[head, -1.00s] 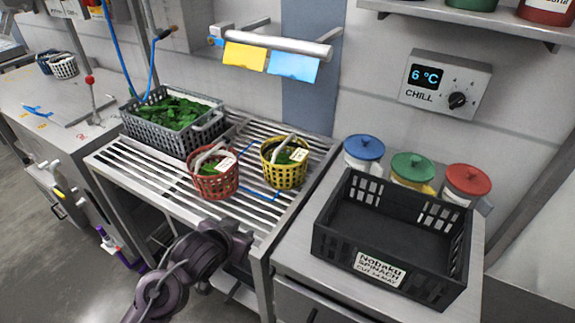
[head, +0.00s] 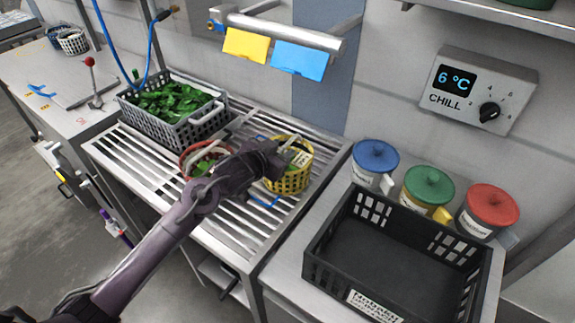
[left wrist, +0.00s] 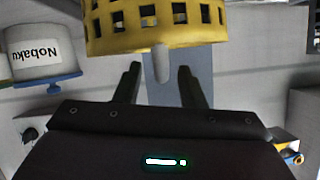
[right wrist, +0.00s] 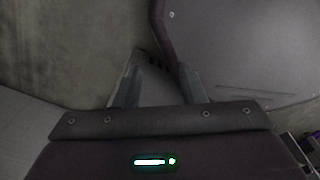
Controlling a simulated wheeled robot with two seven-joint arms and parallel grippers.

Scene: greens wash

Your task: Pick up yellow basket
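The yellow basket (head: 290,178) stands on the slatted rack, with greens and a white tag in it. My left gripper (head: 272,160) is at its upper left side and hides part of it. In the left wrist view the yellow basket (left wrist: 155,28) fills the top. Its pale handle shows between the two parted fingers (left wrist: 160,78); the fingers are open, with gaps on both sides of the handle. My right gripper (right wrist: 160,88) is open and empty, above the grey floor, and is outside the head view.
A red basket (head: 190,160) stands left of the yellow one, partly behind my left arm. A grey crate of greens (head: 195,135) is at the rack's back left. An empty black crate (head: 325,240) and lidded blue, green and red tubs (head: 376,157) stand on the right counter.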

